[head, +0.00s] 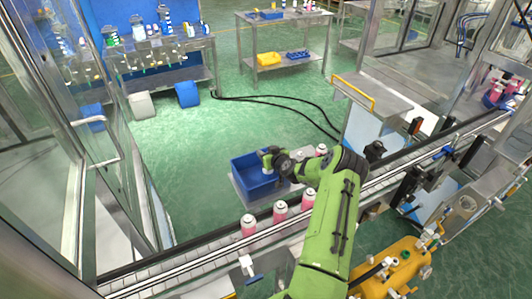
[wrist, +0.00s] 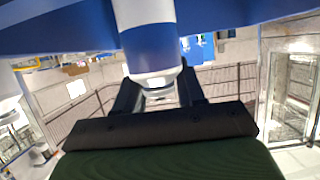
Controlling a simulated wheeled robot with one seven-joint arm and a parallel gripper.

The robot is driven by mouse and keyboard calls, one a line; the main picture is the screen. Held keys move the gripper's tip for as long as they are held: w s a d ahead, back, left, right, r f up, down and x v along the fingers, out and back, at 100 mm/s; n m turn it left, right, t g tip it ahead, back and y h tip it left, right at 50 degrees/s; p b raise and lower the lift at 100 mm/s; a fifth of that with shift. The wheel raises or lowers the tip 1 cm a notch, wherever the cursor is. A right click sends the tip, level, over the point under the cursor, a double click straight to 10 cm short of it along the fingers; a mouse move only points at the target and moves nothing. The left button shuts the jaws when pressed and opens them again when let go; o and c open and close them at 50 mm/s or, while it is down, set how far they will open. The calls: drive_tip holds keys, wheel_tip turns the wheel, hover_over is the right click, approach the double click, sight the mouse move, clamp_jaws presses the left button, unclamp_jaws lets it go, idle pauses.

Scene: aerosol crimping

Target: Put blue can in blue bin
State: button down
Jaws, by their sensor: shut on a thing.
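The blue can, blue with a white shoulder and neck, shows close up in the wrist view (wrist: 148,45). My gripper (wrist: 158,88) is shut on its narrow end. In the head view my gripper (head: 267,160) is over the right part of the blue bin (head: 246,184), near its back right rim. The can is small there and mostly hidden by the gripper, so I cannot tell how deep it sits. Blue surfaces, likely the bin, fill the top of the wrist view behind the can.
The conveyor (head: 200,256) runs diagonally in front of the bin, with several pink cans (head: 280,210) standing on or beside it. The bin rests on a grey platform (head: 240,199). Glass doors (head: 125,185) stand at left; green floor is clear behind the bin.

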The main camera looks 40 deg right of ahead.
drive_tip(key=shift+f+b, duration=0.25)
drive_tip(key=shift+b, duration=0.05)
drive_tip(key=c, duration=0.7)
unclamp_jaws()
drive_tip(key=shift+r, duration=0.1)
drive_tip(key=shift+r, duration=0.1)
drive_tip(key=shift+s+r+p, duration=0.25)
drive_tip(key=shift+p, duration=0.05)
drive_tip(key=b+v, duration=0.2)
drive_tip(key=v, duration=0.9)
drive_tip(key=shift+s+a, duration=0.15)
drive_tip(key=shift+f, duration=0.1)
